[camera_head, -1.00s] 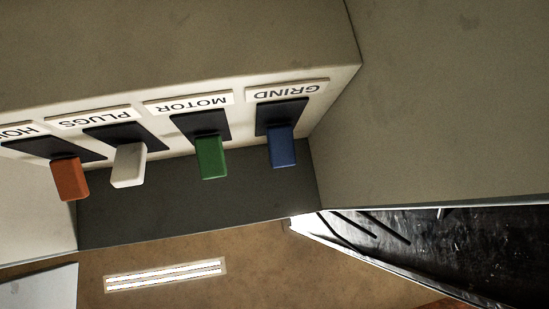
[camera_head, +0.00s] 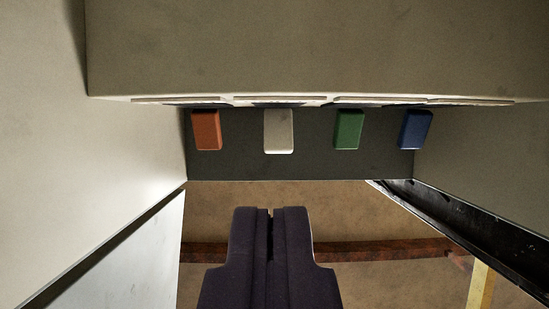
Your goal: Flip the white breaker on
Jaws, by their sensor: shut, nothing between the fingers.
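The white breaker (camera_head: 278,131) sticks out from the panel in the upper middle of the view, between an orange breaker (camera_head: 206,130) on its left and a green breaker (camera_head: 348,129) on its right. My gripper (camera_head: 270,210) is in the lower middle, shut and empty. In the picture its tips lie just below the white breaker, with a visible gap. The labels above the breakers are seen edge-on and cannot be read now.
A blue breaker (camera_head: 415,129) sits at the right end of the row. The pale box face (camera_head: 320,50) hangs above the row. Pale walls stand at left (camera_head: 80,180) and right (camera_head: 480,150). A brown surface (camera_head: 350,215) shows beyond the gripper.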

